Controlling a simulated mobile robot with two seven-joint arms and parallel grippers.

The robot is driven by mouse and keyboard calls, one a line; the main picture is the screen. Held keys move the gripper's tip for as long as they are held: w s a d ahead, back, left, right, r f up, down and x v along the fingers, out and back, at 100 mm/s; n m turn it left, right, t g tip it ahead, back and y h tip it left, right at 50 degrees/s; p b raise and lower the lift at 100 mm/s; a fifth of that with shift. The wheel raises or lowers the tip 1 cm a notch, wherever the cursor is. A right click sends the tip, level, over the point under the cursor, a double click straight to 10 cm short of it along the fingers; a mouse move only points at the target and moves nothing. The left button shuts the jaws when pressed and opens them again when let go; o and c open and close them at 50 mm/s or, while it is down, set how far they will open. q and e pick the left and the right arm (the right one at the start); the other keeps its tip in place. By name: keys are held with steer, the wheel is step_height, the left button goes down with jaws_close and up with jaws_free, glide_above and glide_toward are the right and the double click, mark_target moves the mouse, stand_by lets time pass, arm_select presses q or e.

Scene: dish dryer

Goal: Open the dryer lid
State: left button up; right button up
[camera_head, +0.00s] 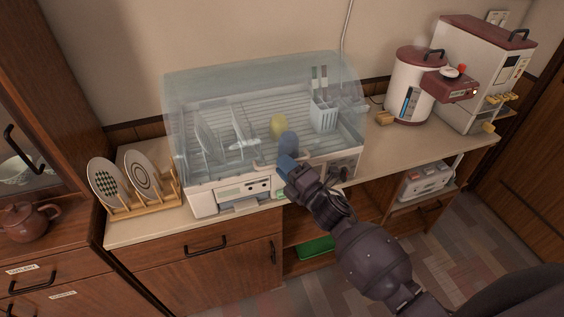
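The dish dryer (232,185) stands on the counter, white with a control panel on its front. Its clear, bluish lid (205,82) is down over the rack. My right gripper (284,164) is at the front of the dryer, right of middle, by the lid's lower front edge. Whether it touches the lid, and whether its fingers are open, I cannot tell. My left gripper is not in view.
A wooden rack (146,205) with two plates stands left of the dryer. A white and red rice-cooker-like appliance (408,85) and a taller machine (478,75) stand right. The counter (385,150) between is mostly clear. A teapot (27,222) sits far left.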

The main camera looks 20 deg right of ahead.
steer(key=shift+w+a+r, duration=0.15)
steer(key=shift+w+a, duration=0.15)
steer(key=shift+w, duration=0.25)
steer(key=shift+c, duration=0.4)
jaws_close()
